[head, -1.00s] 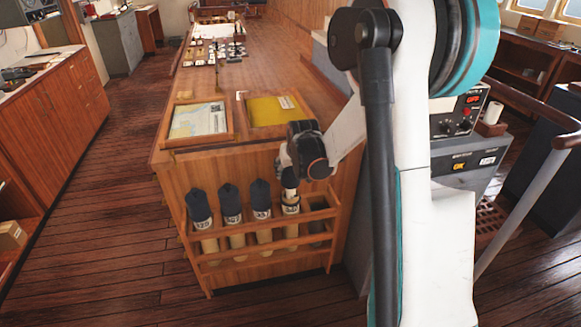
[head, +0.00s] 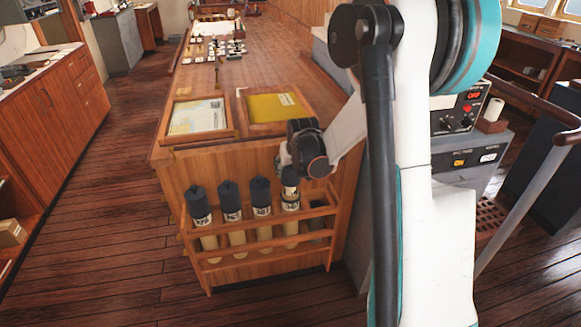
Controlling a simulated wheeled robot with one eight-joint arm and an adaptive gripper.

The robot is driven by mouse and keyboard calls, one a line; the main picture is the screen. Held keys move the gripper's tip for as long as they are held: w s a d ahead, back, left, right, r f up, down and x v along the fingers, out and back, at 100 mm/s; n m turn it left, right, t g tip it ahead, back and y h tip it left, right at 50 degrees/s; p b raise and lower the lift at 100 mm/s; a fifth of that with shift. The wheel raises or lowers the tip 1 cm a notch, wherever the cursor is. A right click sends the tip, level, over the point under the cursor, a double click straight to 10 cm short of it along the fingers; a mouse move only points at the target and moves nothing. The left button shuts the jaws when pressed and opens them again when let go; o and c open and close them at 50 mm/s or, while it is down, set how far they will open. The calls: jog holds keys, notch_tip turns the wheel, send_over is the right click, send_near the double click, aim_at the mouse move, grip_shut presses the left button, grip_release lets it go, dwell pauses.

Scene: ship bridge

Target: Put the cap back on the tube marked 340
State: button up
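Several pale tubes with dark caps and white number labels stand in a wooden rack (head: 263,262) on the end of the wooden counter. The rightmost of these tubes (head: 291,203) is directly below my gripper (head: 289,172); its label is too small to read surely as 340. A dark cap (head: 290,184) shows between my gripper and that tube's label, upright and in line with the tube. I cannot tell whether it touches the tube's mouth. My wrist hides most of the fingers, so their grip on the cap is unclear. The other tubes (head: 201,212) to the left wear their caps.
Two framed trays, one with a chart (head: 197,117) and one yellow (head: 272,108), lie on the counter above the rack. Small items (head: 217,49) stand farther back. A grey console (head: 465,150) and a handrail (head: 522,200) are to the right.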

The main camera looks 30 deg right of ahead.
jog(key=shift+f+b, duration=1.55)
jog(key=shift+f, duration=0.5)
dwell(2.0)
jog(key=o, duration=1.2)
jog(key=shift+c, duration=0.2)
jog(key=o, duration=0.5)
jog(key=shift+r+p, duration=2.4)
jog(key=shift+r, duration=1.15)
